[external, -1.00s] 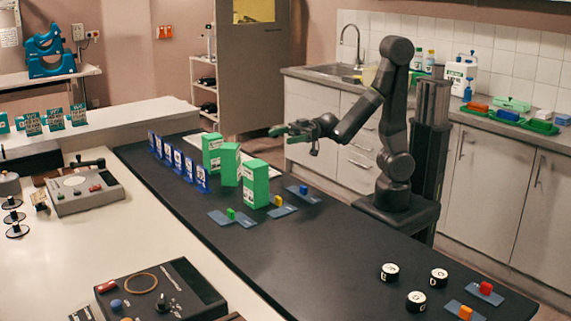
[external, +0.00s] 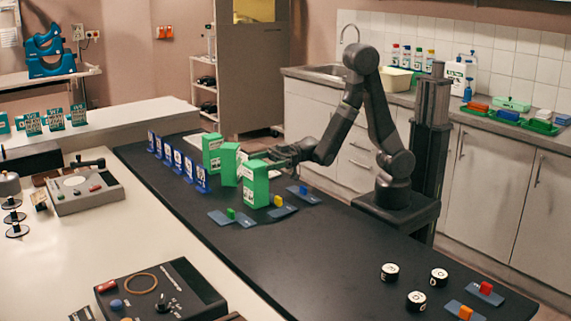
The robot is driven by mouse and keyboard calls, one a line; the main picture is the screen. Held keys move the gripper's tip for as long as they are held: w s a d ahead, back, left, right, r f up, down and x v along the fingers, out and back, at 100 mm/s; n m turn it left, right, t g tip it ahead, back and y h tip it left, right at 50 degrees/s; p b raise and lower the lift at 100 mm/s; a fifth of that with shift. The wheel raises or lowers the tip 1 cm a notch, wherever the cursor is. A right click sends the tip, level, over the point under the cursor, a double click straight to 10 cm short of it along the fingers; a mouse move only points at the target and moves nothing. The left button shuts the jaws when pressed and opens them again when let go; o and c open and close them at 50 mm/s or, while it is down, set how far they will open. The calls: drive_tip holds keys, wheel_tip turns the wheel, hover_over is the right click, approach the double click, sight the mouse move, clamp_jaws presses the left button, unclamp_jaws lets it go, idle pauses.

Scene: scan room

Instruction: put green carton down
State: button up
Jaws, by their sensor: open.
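My gripper (external: 275,156) is open, low over the table, just behind and right of the front carton. Its fingertips are partly hidden by that carton and dark, so I cannot tell whether they touch any carton. I see no carton lifted off the table.
Several blue cards (external: 177,160) stand left of the cartons. Blue-grey plates (external: 232,218) with small coloured blocks lie in front and to the right. Black-and-white cans (external: 390,272) stand near the right end. The middle of the black table (external: 310,245) is clear.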

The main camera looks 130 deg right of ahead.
sight(247, 166)
drive_tip(key=shift+w+a+p, duration=0.15)
drive_tip(key=shift+w+p, duration=0.4)
drive_tip(key=shift+w, duration=2.2)
drive_tip(key=shift+r, duration=0.15)
drive_tip(key=c, duration=1.8)
